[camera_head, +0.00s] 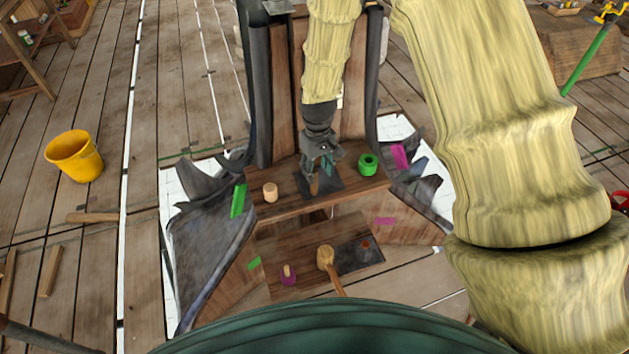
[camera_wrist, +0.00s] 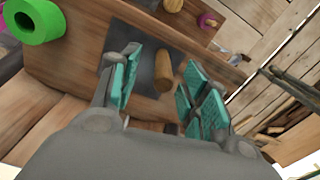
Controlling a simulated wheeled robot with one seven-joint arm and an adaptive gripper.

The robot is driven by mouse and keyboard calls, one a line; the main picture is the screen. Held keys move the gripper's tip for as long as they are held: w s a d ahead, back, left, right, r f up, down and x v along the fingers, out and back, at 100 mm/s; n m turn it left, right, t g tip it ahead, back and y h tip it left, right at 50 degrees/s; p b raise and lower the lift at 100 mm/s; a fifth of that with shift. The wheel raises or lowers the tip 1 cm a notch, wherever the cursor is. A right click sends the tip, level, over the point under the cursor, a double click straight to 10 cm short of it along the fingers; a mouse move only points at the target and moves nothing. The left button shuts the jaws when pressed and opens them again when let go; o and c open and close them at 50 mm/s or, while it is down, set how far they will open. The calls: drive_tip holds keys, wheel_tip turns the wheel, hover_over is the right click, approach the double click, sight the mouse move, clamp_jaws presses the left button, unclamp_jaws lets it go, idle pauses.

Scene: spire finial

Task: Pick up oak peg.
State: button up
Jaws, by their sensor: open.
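In the head view the peg (camera_head: 314,185) shows just below my gripper (camera_head: 322,167), at the dark pad (camera_head: 331,182) on the upper wooden shelf (camera_head: 285,209). My gripper, with teal finger pads, is open and points down. In the wrist view the peg appears between the fingers, with gaps on both sides. Its lower end is hard to make out.
A pale wooden cylinder (camera_head: 270,192) stands left of the pad and a green ring (camera_head: 368,165) right of it. The lower shelf holds a mallet (camera_head: 326,257) and a magenta ring (camera_head: 288,281) with a peg. Dark jagged walls flank the shelf. A yellow bucket (camera_head: 74,158) stands far left.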

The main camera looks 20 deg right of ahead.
drive_tip(key=shift+w+a+f+p, duration=0.1)
drive_tip(key=shift+a+f+p, duration=0.1)
drive_tip(key=shift+f+p, duration=0.4)
drive_tip(key=shift+w+a+f+p, duration=0.1)
drive_tip(key=shift+a+f+p, duration=0.2)
drive_tip(key=shift+f, duration=0.35)
drive_tip(key=shift+d+f+p, duration=0.1)
drive_tip(key=shift+f+p, duration=0.3)
drive_tip(key=shift+f, duration=0.8)
clamp_jaws()
